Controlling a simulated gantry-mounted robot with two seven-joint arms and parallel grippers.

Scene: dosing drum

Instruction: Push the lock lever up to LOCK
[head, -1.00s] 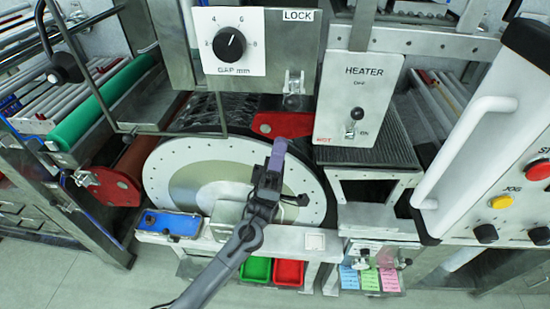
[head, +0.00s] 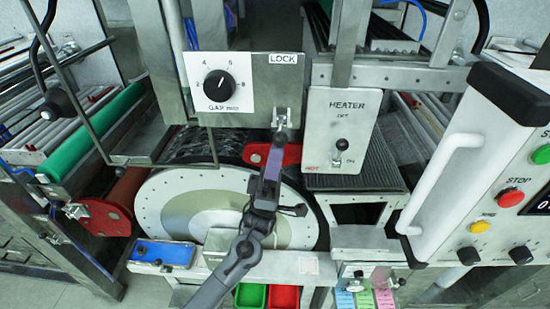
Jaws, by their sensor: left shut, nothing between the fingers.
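The lock lever (head: 284,116) is a small metal lever on the grey plate, below the white LOCK label (head: 284,58). It hangs down, with its dark knob (head: 281,136) at the lower end. My left gripper (head: 276,153) is shut and empty, with its purple-grey fingers pointing up. Its fingertips are at or just below the knob and partly overlap it in the picture; I cannot tell whether they touch. My right gripper is not in view.
A red bracket (head: 256,156) and the large drum (head: 160,205) lie behind my gripper. The GAP dial (head: 218,86) is left of the lever, the HEATER panel (head: 340,110) right. A control box with a white handle (head: 445,180) stands further right.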

